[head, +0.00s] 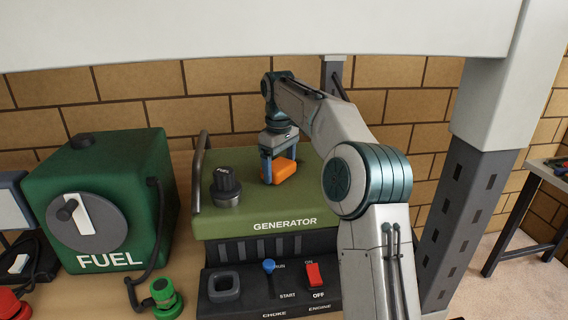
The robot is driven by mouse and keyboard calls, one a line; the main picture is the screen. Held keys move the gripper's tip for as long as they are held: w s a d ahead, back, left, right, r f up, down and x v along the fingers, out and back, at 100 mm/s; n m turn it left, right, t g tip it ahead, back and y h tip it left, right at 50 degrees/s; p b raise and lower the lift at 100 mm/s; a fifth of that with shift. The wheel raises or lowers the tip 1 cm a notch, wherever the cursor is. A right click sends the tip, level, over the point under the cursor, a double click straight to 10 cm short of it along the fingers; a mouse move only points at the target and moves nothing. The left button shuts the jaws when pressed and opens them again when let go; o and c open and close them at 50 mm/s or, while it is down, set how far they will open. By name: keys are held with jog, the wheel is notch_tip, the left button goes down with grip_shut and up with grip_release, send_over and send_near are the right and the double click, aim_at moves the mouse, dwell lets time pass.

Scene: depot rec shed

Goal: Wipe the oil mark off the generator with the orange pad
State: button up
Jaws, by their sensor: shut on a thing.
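The generator (226,222) is a green box with a dark control front, at the middle of the head view. My gripper (270,172) points down over its top and is shut on the orange pad (286,168). The pad is at or just above the green top, to the right of the black fuel cap (225,184); I cannot tell whether it touches. No oil mark shows; the pad, gripper and arm hide part of the top.
A green fuel tank (104,190) with a grey dial stands left of the generator, with a hose to a green fitting (164,294). A blue lever (269,267) and red switch (314,274) are on the generator's front. A dark post (452,215) stands right.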

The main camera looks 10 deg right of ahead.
aim_at(278, 158)
jog(key=shift+w+r+p, duration=0.2)
jog(key=shift+w+p, duration=0.8)
jog(key=shift+p, duration=0.55)
jog(key=shift+w+f+p, duration=0.25)
jog(key=shift+w+p, duration=0.25)
jog(key=shift+p, duration=0.15)
jog(key=shift+w+r+p, duration=0.2)
jog(key=shift+w+p, duration=0.1)
jog(key=shift+p, duration=0.45)
jog(key=w+p, duration=0.2)
jog(key=p, duration=0.2)
jog(key=shift+w+f+p, duration=0.1)
jog(key=shift+w+p, duration=0.2)
jog(key=shift+w+f, duration=0.1)
jog(key=shift+w, duration=1.65)
jog(key=shift+r, duration=1.55)
